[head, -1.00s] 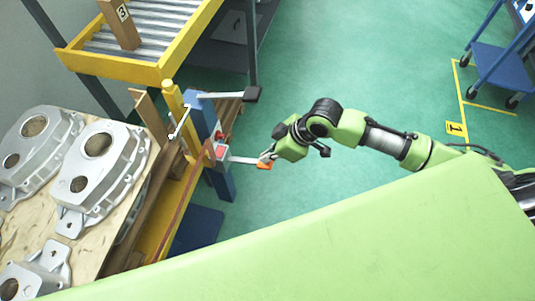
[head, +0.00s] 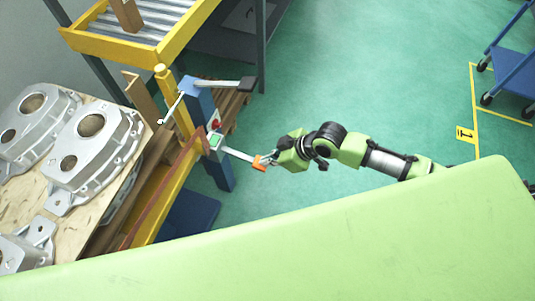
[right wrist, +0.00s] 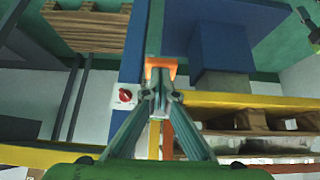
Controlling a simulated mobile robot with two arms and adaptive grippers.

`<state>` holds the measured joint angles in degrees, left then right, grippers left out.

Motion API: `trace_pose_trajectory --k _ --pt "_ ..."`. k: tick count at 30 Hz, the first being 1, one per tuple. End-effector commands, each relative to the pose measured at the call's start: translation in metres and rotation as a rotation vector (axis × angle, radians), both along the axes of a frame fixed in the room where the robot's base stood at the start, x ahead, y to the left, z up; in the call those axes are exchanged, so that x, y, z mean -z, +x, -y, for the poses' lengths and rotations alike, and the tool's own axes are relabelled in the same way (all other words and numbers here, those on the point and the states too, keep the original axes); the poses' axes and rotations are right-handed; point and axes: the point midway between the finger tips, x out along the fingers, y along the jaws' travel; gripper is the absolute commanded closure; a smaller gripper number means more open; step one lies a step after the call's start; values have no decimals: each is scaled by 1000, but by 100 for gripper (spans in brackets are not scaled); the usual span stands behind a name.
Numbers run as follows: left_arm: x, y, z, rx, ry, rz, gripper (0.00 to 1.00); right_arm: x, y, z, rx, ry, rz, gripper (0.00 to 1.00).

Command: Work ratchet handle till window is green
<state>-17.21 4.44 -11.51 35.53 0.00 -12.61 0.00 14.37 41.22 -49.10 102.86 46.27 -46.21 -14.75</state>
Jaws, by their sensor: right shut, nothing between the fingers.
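The ratchet handle (head: 238,154) is a pale metal lever with an orange grip (head: 259,163), sticking out to the right from a blue post (head: 203,105). The small window (head: 215,141) on the post shows green, below a red knob (head: 216,125). My right gripper (head: 270,159) is shut and empty, its fingertips at the orange grip; I cannot tell whether they touch. In the right wrist view the shut fingers (right wrist: 161,97) point at the orange grip (right wrist: 160,66), and the red knob (right wrist: 125,95) is to their left. My left gripper is not in view.
A black-ended lever (head: 246,83) and a thin crank rod (head: 172,108) are higher on the post. Aluminium castings (head: 92,150) lie on a wooden board at left. A yellow-framed roller conveyor (head: 130,45) is behind. A blue cart (head: 515,70) stands far right; green floor between is clear.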

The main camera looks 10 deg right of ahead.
Motion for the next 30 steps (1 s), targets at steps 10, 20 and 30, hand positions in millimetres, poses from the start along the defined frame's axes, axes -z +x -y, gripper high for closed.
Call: trace_pose_trajectory --k 10,20,30 --pt "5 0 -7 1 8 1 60 24 -3 0 -2 -1 -8 100" --pt "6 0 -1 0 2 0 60 30 -5 1 -2 -5 -12 100" --pt "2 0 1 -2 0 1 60 28 -7 1 -4 -7 -16 100"
